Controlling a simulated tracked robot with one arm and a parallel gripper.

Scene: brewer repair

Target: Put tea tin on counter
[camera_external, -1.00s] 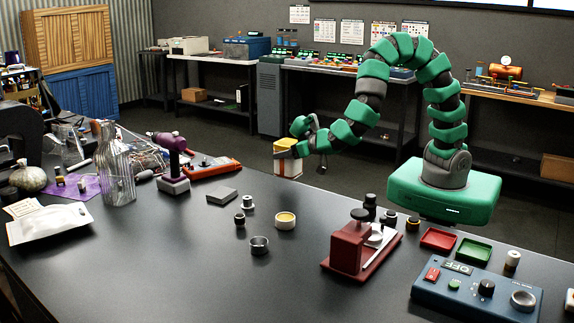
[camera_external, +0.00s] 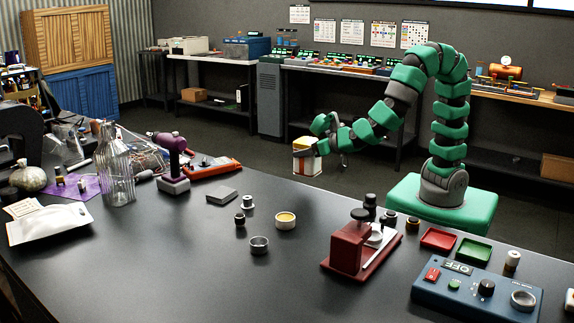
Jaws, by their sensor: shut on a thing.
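The tea tin (camera_external: 307,161), a small box with a yellow top and a pale lower part, is beyond the far edge of the dark counter (camera_external: 180,255). My gripper (camera_external: 303,145) is shut on it near its top. The tin looks upright and appears to hang in the air with floor behind it. The fingers are small in the picture, and their exact contact with the tin is hard to see.
The counter has bare room at its middle and front left. A red tray (camera_external: 439,239), a green tray (camera_external: 473,250) and a blue control box (camera_external: 475,292) are at the right.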

